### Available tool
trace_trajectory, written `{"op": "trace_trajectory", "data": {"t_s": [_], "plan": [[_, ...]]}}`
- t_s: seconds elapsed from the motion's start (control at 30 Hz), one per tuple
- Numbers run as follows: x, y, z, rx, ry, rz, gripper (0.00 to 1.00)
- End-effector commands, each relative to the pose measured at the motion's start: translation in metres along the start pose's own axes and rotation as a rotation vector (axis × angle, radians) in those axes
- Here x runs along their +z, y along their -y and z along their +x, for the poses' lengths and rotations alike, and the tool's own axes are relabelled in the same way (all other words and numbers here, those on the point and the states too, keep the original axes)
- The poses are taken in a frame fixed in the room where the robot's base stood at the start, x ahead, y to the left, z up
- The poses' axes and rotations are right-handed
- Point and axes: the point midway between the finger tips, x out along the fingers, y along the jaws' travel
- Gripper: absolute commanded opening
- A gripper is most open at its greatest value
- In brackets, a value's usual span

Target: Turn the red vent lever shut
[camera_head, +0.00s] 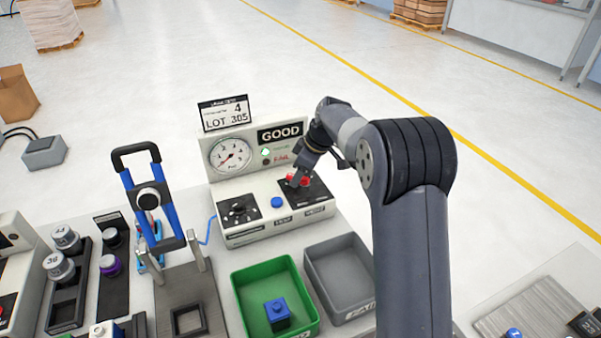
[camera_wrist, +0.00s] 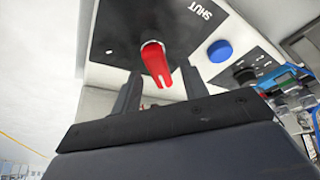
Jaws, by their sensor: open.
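The red vent lever (camera_wrist: 155,62) sits on a black plate on the test panel, with the word SHUT printed on the plate to its upper right in the wrist view. The lever points down toward my gripper (camera_wrist: 160,88) in that view, its end between the two open fingers. I cannot tell whether a finger touches it. In the head view the lever (camera_head: 298,180) shows as a small red piece partly hidden by my gripper (camera_head: 297,178), which is over the panel's right side.
A blue button (camera_head: 277,202) and a black knob plate (camera_head: 238,210) are left of the lever. A gauge (camera_head: 231,155) and GOOD sign stand behind. A green bin (camera_head: 240,310) holding a blue block (camera_head: 277,314) and a grey bin (camera_head: 318,262) are in front.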

Motion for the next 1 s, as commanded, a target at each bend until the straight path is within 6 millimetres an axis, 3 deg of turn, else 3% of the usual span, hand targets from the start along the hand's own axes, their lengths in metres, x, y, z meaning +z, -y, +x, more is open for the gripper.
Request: {"op": "trace_trajectory", "data": {"t_s": [0.17, 0.6, 1.0], "plan": [[0.000, -0.001, -0.015, 0.003, -0.002, 0.000, 0.42], [0.000, -0.001, -0.096, 0.003, -0.001, 0.001, 0.42], [0.000, 0.000, -0.108, 0.000, 0.000, 0.000, 0.42]]}}
